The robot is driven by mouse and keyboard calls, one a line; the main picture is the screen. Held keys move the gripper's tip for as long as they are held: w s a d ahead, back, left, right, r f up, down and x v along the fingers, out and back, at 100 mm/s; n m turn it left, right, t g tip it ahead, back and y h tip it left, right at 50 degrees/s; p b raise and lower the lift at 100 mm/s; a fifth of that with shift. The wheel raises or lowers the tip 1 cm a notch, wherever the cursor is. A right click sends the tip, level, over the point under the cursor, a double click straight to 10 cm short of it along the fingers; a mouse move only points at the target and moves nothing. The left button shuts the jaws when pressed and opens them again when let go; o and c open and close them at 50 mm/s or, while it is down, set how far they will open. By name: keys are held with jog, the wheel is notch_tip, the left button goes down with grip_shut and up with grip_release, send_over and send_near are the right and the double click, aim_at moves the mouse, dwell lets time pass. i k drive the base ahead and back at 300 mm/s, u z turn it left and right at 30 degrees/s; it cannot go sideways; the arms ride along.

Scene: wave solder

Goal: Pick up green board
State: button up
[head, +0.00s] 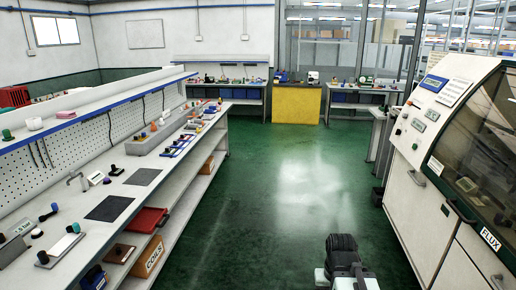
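I cannot make out a green board for certain. A small flat greenish piece (22,228) lies at the near left end of the left workbench, among dark-knobbed items, and is too small to identify. Another small green item (366,80) is on the far back bench, also unclear. The dark end of my arm, with my gripper (341,250), shows at the bottom right of centre, above the green floor and away from the benches. Its fingers cannot be told apart, and I see nothing held in it.
The long left workbench (140,178) carries dark mats, trays and small tools, with a red bin (147,220) and a cardboard box (149,257) below. A large flux machine (425,140) stands at right. A yellow cabinet (297,103) is at the back. The middle floor is clear.

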aim_at(168, 150)
jog(key=z, duration=0.2)
jog(key=i, duration=4.2)
jog(key=u, duration=1.25)
jog(key=i, duration=1.8)
jog(key=u, duration=0.75)
jog(key=k, duration=0.75)
jog(key=u, duration=0.2)
jog(key=i, duration=0.95)
jog(key=z, duration=0.05)
